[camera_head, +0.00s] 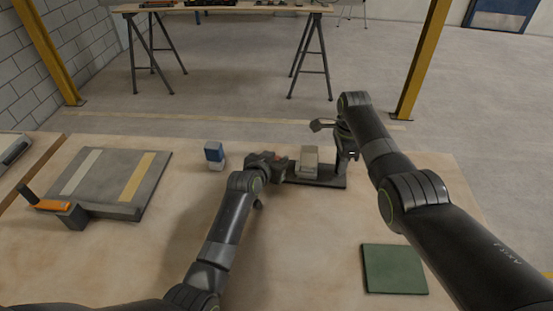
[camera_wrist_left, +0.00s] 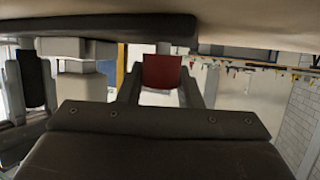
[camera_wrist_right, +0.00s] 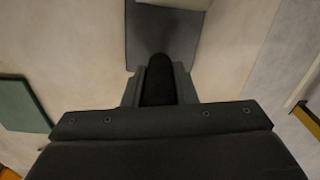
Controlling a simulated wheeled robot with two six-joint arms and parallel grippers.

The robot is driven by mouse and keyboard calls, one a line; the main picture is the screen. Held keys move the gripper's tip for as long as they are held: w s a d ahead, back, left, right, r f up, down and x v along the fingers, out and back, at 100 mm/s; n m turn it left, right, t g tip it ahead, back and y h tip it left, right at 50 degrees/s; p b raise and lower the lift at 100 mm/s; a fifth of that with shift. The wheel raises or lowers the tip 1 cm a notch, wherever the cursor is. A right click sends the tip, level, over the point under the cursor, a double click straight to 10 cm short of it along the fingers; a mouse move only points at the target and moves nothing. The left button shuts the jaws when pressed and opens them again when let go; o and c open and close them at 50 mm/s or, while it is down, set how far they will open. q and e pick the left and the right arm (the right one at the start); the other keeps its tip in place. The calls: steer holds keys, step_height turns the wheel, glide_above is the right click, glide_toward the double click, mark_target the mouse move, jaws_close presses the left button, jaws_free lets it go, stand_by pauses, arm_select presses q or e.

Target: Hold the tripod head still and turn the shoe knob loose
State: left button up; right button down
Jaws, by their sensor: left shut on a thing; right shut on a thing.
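The tripod head stands on the wooden table, with a dark base plate (camera_head: 328,181) and a pale beige block (camera_head: 308,160), which also shows in the left wrist view (camera_wrist_left: 80,72). My left gripper (camera_head: 277,166) is at its left end, shut on a red knob-like part (camera_wrist_left: 161,72). My right gripper (camera_head: 346,157) comes from above at the right end, shut on a black upright post (camera_wrist_right: 158,80) above the plate. The fingers partly hide both parts. I cannot tell whether the red part has turned.
A small blue and white block (camera_head: 214,153) stands left of my left gripper. A green mat (camera_head: 394,268) lies front right, partly close to my right arm.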

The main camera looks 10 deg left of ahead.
arm_select(q)
steer(key=shift+f+n+y, duration=0.1)
steer(key=shift+n+y, duration=0.2)
steer(key=shift+y, duration=0.1)
steer(key=shift+c, duration=0.4)
steer(key=shift+n+y, duration=0.7)
steer(key=shift+y, duration=0.1)
steer(key=shift+n+y, duration=0.6)
steer(key=shift+y, duration=0.1)
steer(key=o, duration=1)
steer(key=shift+t, duration=0.3)
step_height(320, 180, up, 10)
steer(key=shift+r, duration=0.1)
